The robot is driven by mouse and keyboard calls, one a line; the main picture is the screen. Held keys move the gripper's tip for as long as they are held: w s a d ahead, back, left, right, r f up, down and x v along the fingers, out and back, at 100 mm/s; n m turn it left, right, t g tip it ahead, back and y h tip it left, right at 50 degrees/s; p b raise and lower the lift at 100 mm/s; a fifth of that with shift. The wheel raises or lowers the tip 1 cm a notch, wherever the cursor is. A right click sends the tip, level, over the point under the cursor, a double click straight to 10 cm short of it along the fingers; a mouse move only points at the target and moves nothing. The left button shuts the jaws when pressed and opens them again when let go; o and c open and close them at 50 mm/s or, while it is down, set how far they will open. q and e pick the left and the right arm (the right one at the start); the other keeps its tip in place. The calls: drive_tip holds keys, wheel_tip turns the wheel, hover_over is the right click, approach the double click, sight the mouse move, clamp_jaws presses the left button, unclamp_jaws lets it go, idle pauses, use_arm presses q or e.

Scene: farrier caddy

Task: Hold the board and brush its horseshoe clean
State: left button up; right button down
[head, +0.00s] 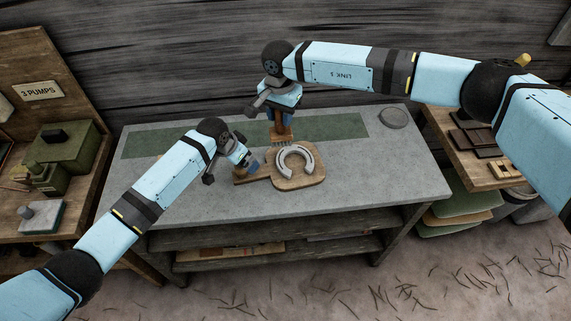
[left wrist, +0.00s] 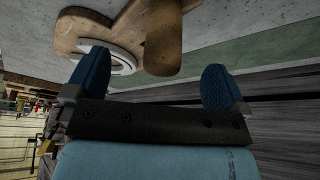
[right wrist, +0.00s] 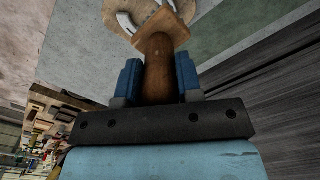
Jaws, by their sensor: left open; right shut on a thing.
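The wooden board (head: 301,182) lies on the grey bench top, its handle (head: 250,180) pointing left. The grey horseshoe (head: 311,160) lies on the board. My right gripper (head: 281,122) is shut on the brown handle of the brush (head: 281,134), which hangs bristles down at the horseshoe's back left edge. I cannot tell whether the bristles touch. The right wrist view shows the brush handle (right wrist: 157,72) between the fingers. My left gripper (head: 248,165) is open at the board's handle; in the left wrist view the handle (left wrist: 162,40) lies between the spread fingers, with space either side.
A green strip (head: 340,126) runs along the back of the bench, and a round grey disc (head: 393,118) sits at its back right. The bench (head: 370,185) is clear right of the board. Side tables stand left (head: 75,195) and right (head: 455,155).

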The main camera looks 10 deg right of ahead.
use_arm(q)
wheel_tip(320, 180, up, 8)
drive_tip(key=p, duration=0.8)
use_arm(e)
wheel_tip(320, 180, up, 8)
drive_tip(key=shift+f, duration=0.1)
